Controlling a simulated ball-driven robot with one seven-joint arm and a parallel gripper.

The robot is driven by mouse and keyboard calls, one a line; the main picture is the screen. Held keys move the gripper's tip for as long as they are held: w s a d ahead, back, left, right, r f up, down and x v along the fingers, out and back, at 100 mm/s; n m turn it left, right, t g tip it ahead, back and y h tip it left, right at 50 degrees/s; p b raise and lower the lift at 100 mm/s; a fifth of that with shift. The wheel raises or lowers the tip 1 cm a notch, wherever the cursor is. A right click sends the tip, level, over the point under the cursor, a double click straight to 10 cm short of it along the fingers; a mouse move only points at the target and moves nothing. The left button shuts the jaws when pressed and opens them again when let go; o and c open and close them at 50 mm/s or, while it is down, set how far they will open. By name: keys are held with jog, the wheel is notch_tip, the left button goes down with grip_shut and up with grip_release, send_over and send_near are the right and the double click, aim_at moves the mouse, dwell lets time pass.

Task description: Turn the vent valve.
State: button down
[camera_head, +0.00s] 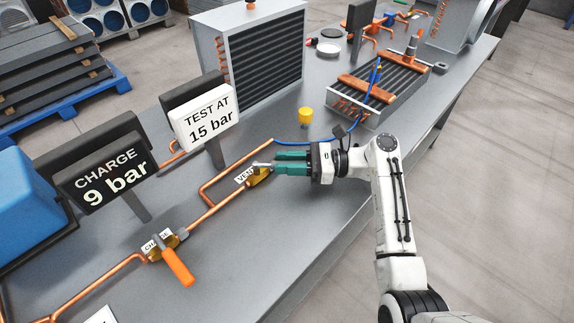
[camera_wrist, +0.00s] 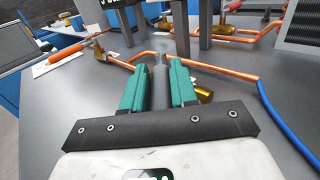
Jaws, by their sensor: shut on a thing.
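The vent valve (camera_head: 256,177) is a small brass body on the copper pipe, beside a white label reading VENT (camera_head: 242,177), which is partly covered. Its short grey lever (camera_head: 262,165) shows at my fingertips. My gripper (camera_head: 276,162) reaches in from the right with its green fingers level. In the wrist view, my gripper (camera_wrist: 158,75) is shut on a grey bar, the lever (camera_wrist: 160,78), which stands between the two fingers. Brass (camera_wrist: 204,94) shows just right of the right finger, mostly hidden by it.
The charge valve (camera_head: 162,247) has an orange handle (camera_head: 178,266). Signs reading CHARGE 9 bar (camera_head: 105,180) and TEST AT 15 bar (camera_head: 207,116) stand behind the pipes. A blue hose (camera_head: 330,136) and a yellow cap (camera_head: 305,115) are nearby. Bare bench (camera_head: 290,215) lies in front.

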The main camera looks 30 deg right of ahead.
jog(key=shift+w+g, duration=0.1)
jog(key=shift+g, duration=0.2)
jog(key=c, duration=1)
grip_release()
jog(key=shift+o, duration=0.2)
jog(key=v, duration=1.1)
jog(key=shift+f+b, duration=0.25)
jog(key=shift+b, duration=0.15)
jog(key=shift+c, duration=0.4)
